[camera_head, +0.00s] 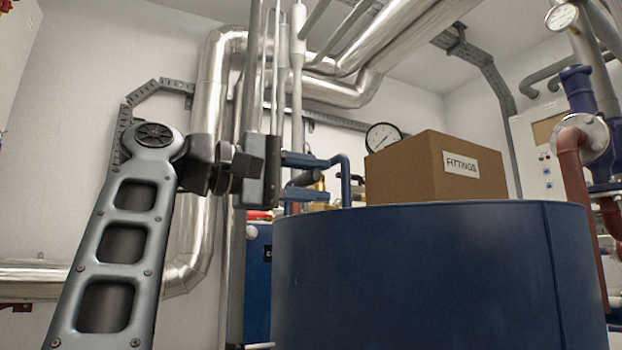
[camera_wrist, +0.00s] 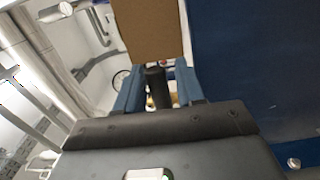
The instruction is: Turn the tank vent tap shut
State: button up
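The blue tank (camera_head: 430,270) fills the lower right of the head view; its blue wall (camera_wrist: 250,60) is at right in the wrist view. In the wrist view the handle (camera_wrist: 155,82) lies between the fingers (camera_wrist: 158,90), closer to the left one, with a gap on the right. Contact cannot be told. The tap's body is mostly hidden.
A cardboard box (camera_head: 460,165) labelled FITTINGS stands on the tank, near the fingers in the wrist view (camera_wrist: 152,25). A gauge (camera_head: 382,137) is behind it. Silver pipes (camera_head: 210,150) and thin vertical pipes (camera_head: 297,80) run behind my arm. Red-brown pipework (camera_head: 575,180) is at right.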

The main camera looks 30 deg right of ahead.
jog(key=shift+o, duration=0.7)
jog(key=shift+a, duration=0.2)
jog(key=a+p, duration=0.1)
jog(key=a, duration=0.6)
jog(key=shift+a+p, duration=0.15)
jog(key=shift+p, duration=0.15)
jog(key=shift+f, duration=0.1)
